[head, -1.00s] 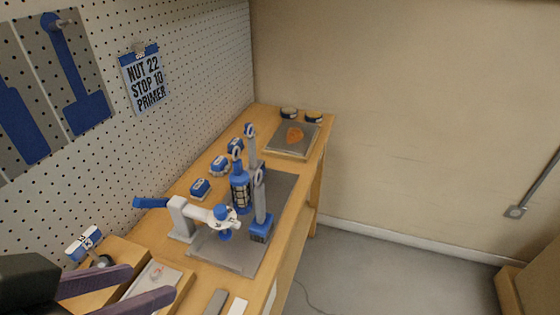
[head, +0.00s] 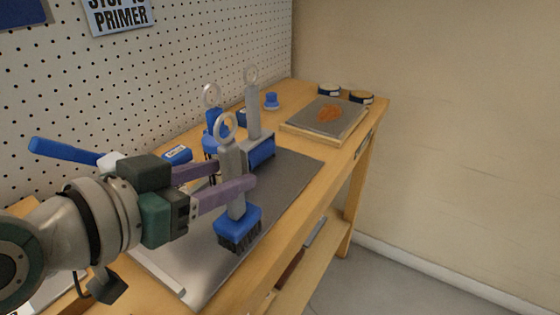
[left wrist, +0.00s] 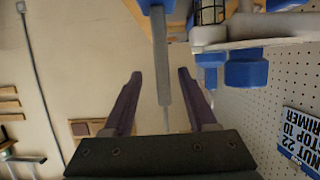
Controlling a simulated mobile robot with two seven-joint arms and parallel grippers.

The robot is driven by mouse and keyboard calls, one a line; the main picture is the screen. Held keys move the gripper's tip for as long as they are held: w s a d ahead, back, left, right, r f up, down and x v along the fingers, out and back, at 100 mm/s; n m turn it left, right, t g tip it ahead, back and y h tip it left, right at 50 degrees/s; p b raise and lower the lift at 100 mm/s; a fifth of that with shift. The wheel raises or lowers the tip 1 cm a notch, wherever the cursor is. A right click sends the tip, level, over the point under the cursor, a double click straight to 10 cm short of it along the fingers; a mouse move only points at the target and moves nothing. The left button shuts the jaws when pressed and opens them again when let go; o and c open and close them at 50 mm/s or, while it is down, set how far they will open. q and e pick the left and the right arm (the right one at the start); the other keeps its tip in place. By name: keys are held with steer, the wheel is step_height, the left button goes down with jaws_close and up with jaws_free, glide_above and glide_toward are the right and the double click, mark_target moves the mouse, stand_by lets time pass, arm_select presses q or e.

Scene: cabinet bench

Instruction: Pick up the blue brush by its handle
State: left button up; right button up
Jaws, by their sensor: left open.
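The blue brush (head: 238,228) stands bristles down on the grey mat, its grey handle (head: 232,160) upright with a ring on top. My left gripper (head: 236,173) is open at handle height, with one purple finger in front of the handle and the other behind it. In the left wrist view the handle (left wrist: 170,70) shows between the two open fingers (left wrist: 160,73), closer to the right one. Whether a finger touches it I cannot tell. My right gripper is not in view.
A second ring-topped grey handle with a blue base (head: 260,152) stands just behind. A blue bottle (head: 211,138) is close behind the fingers. The mat (head: 295,172) right of the brush is clear.

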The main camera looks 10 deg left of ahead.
mark_target(239, 172)
arm_select(q)
steer(key=b+x, duration=0.1)
steer(key=x, duration=0.5)
steer(key=shift+a+f, duration=0.15)
steer(key=shift+f, duration=0.05)
jaws_close()
stand_by(1.2)
